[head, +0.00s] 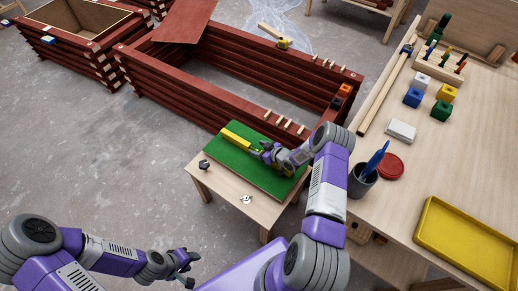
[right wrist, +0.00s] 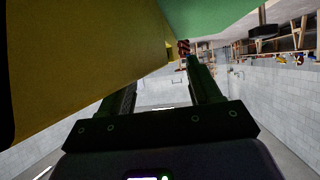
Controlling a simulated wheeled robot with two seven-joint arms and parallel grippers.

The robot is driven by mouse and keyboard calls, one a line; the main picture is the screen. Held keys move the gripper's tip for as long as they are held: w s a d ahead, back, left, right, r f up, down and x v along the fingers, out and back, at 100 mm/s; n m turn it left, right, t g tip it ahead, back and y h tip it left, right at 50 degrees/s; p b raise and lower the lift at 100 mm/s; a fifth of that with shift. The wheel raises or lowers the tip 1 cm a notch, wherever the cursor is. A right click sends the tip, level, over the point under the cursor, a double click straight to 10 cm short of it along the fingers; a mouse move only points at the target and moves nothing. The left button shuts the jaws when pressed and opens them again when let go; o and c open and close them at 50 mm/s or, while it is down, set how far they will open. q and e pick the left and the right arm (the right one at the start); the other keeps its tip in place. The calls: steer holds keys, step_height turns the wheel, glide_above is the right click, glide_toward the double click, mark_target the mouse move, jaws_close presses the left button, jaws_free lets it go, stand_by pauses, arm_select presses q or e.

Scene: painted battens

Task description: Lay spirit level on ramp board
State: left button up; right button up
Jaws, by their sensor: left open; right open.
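The yellow spirit level (head: 236,139) lies on the green board (head: 272,178), seemingly the ramp board, on a small wooden table. Its right end is hidden behind my right gripper. My right gripper (head: 262,153) is open, low over the green board at that end. In the right wrist view the open fingers (right wrist: 165,85) have a clear gap between them. The yellow level (right wrist: 80,60) fills the left side there, close beside the left finger, and the green board (right wrist: 210,14) shows above. I cannot tell whether they touch. My left gripper (head: 186,272) is open and empty, low and left of the table.
A black knob-like piece (head: 204,165) and a small white piece (head: 246,199) lie on the small table's front. A dark red timber frame (head: 215,92) stands behind it. The workbench (head: 435,170) at right carries blocks, a grey cup (head: 362,183) and a yellow tray (head: 422,240). Floor at left is clear.

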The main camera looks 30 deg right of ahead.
step_height(320, 180, up, 10)
steer(key=p, duration=0.3)
steer(key=shift+p, duration=0.3)
steer(key=s+a+m+g+p, duration=0.25)
steer(key=s+a, duration=0.35)
steer(key=a, duration=0.3)
steer(key=s+a+m+g+p, duration=0.1)
steer(key=s+a+m+g, duration=0.15)
steer(key=s+a, duration=0.45)
steer(key=s+a+r+g+p, duration=0.1)
steer(key=s+a+g, duration=0.2)
steer(key=s+a, duration=0.2)
steer(key=s+a+r+m+g+p, duration=0.1)
steer(key=s+a+g, duration=0.2)
steer(key=s, duration=0.7)
steer(key=shift+s+a+r+y, duration=0.25)
steer(key=shift+s+a+y, duration=0.1)
steer(key=shift+a, duration=0.6)
